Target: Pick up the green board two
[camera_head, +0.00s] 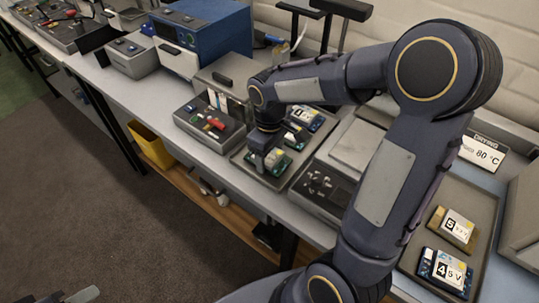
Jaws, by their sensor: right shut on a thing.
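The green board (280,168) is in the dark tray (297,172) on the bench, near the middle of the camera_head view. My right gripper (266,166) points down and is shut on the board. The gripper covers part of the board, so its number cannot be read. I cannot tell whether the board touches the tray. A small pale grey part at the bottom left edge may be the tip of my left gripper (82,295); its jaws cannot be made out.
A blue board (314,121) and other small boards lie behind in the same tray. A tan board (462,225) and a blue board marked 4 5V (446,272) lie in a right-hand tray (484,196). A grey box (207,128) with coloured parts stands left of the gripper.

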